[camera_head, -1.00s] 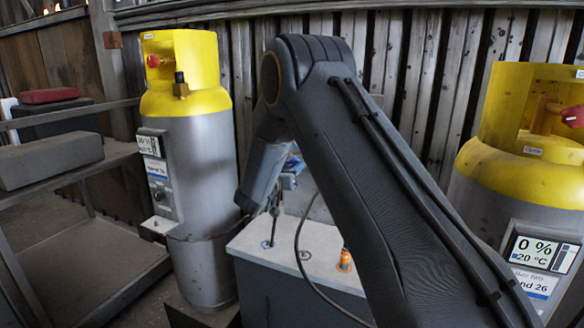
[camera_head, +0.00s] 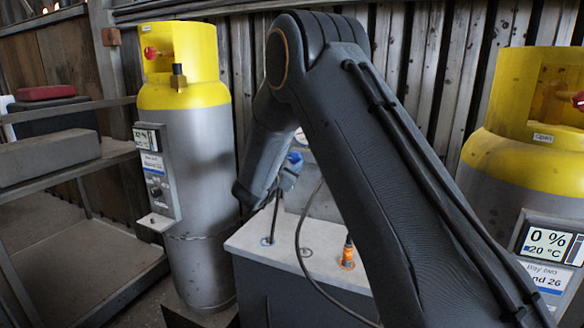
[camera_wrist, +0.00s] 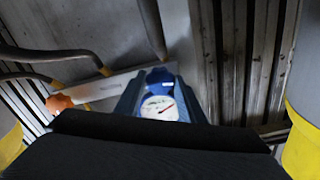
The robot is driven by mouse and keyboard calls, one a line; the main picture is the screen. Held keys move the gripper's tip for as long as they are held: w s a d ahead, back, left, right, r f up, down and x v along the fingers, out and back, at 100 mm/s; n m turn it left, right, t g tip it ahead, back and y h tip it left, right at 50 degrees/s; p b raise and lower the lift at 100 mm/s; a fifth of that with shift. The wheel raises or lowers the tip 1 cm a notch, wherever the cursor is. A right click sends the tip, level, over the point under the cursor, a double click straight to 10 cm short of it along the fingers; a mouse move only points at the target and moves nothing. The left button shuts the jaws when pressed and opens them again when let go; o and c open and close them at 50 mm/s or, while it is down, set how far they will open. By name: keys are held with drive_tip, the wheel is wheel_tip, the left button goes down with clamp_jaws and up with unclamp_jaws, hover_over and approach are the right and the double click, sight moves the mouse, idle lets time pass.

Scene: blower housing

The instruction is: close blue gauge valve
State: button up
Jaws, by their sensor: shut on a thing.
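The blue gauge valve (camera_wrist: 160,76) shows in the wrist view, with a white round dial (camera_wrist: 159,108) and a red needle. My gripper (camera_wrist: 157,93) is around this blue part, shut on it. The dark wrist body fills the bottom of the wrist view and hides the lower part of the dial. In the head view a small blue part (camera_head: 293,160) shows at the end of my arm, above the grey box. My arm covers most of the area there, so the exact finger contact is hidden.
A grey cylinder with a yellow collar (camera_head: 190,140) stands at left, another (camera_head: 530,130) at right with a display reading 0 % and 20 °C. A grey box (camera_head: 305,248) with an orange connector (camera_head: 348,254) and cables lies between. Metal shelves (camera_head: 80,230) are at far left.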

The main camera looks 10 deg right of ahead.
drive_tip(key=m+b, duration=0.3)
drive_tip(key=m, duration=0.1)
drive_tip(key=shift+w+f+m+b, duration=0.1)
drive_tip(key=shift+m+b, duration=0.2)
drive_tip(key=shift+b, duration=0.05)
drive_tip(key=m+b, duration=0.3)
drive_tip(key=shift+m+b, duration=0.3)
drive_tip(key=m+b, duration=0.4)
drive_tip(key=shift+b, duration=0.35)
drive_tip(key=m+b, duration=0.3)
drive_tip(key=shift+m, duration=0.3)
drive_tip(key=o, duration=1)
drive_tip(key=shift+o, duration=0.2)
drive_tip(key=shift+a, duration=0.1)
